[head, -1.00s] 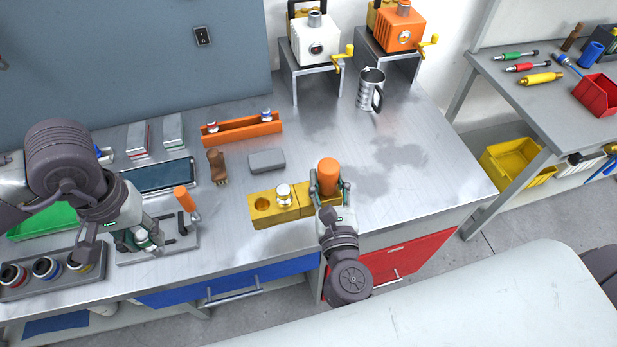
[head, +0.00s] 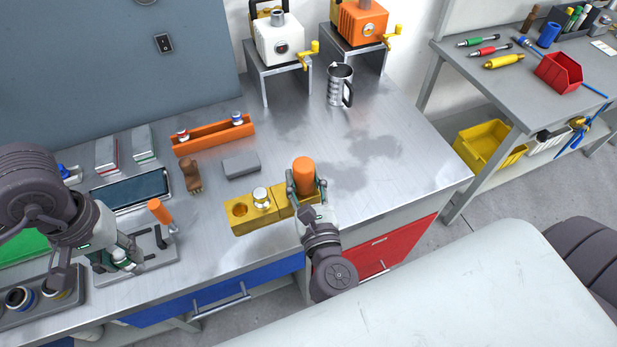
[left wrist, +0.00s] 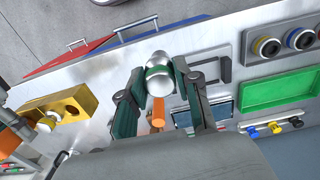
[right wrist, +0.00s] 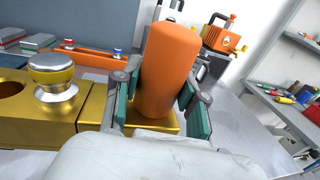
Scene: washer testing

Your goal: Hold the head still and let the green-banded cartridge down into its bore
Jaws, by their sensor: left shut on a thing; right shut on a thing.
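The green-banded cartridge (left wrist: 159,80), silver-white with rounded ends, is between the fingers of my left gripper (left wrist: 158,70), which is shut on it. In the head view my left gripper (head: 123,260) is over the grey fixture plate, well left of the head. The head is a yellow block (head: 277,211) with an open bore (head: 239,210) at its left end and a silver-topped cartridge (head: 261,197) seated beside it. My right gripper (head: 305,190) is shut on an upright orange cylinder (right wrist: 167,70) at the block's right end. The cylinder's foot is partly hidden.
A grey fixture plate (head: 160,262) with an orange-handled tool (head: 160,211) lies left of the block. A grey box (head: 241,165), a brown object (head: 191,176) and an orange rack (head: 213,135) are behind. A steel mug (head: 340,84) stands farther back. The bench right of the block is clear.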

